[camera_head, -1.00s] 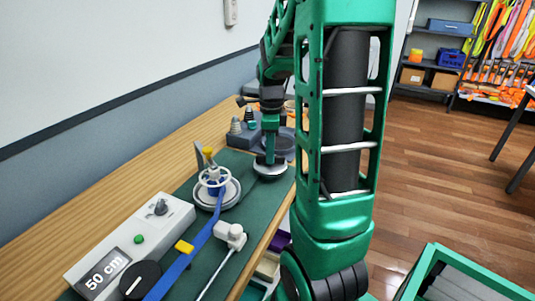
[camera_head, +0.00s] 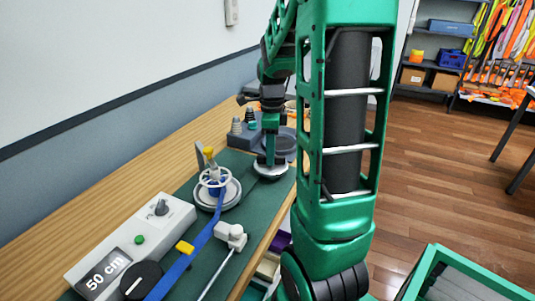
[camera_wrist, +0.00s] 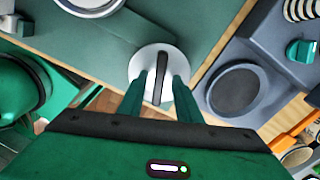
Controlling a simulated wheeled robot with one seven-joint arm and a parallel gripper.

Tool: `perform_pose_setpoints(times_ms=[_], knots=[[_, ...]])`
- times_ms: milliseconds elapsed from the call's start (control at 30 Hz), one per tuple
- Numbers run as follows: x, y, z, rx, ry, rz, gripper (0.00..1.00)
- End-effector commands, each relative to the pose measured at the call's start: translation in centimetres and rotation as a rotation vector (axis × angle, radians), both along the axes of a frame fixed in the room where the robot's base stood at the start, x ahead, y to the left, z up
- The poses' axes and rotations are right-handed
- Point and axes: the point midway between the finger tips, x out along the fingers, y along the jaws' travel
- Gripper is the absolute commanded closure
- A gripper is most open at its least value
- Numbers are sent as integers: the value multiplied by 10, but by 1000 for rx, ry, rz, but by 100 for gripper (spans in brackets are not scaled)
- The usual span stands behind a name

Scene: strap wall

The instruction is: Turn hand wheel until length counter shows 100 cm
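The length counter (camera_head: 104,273) shows 50 cm on a white box at the front of the bench. A black round knob (camera_head: 141,281) with a white mark sits beside the display. A wheel-like white ring (camera_head: 214,177) with a yellow-topped post stands on a round base behind it. I cannot tell for certain which is the hand wheel. My gripper (camera_wrist: 160,75) points down over a white disc (camera_wrist: 137,67) with an upright dark bar (camera_wrist: 158,72). The fingers straddle the bar, with gaps showing on both sides. The disc also shows in the head view (camera_head: 271,175).
A blue strap (camera_head: 194,250) with a yellow clip (camera_head: 185,247) runs along the green mat. A white fitting with a rod (camera_head: 231,236) lies beside it. A grey block with a round recess (camera_wrist: 238,88) is close right of the disc in the wrist view. The wall borders the bench.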

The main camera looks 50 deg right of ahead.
Motion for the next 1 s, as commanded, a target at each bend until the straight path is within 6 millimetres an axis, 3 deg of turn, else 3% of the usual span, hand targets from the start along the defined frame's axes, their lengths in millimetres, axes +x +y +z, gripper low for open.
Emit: perform_pose_setpoints(times_ms=[533,733,1000], knots=[[3,0,89,-2,-3,2,69],[3,0,103,-2,-3,3,69],[2,0,104,-1,-2,2,69]])
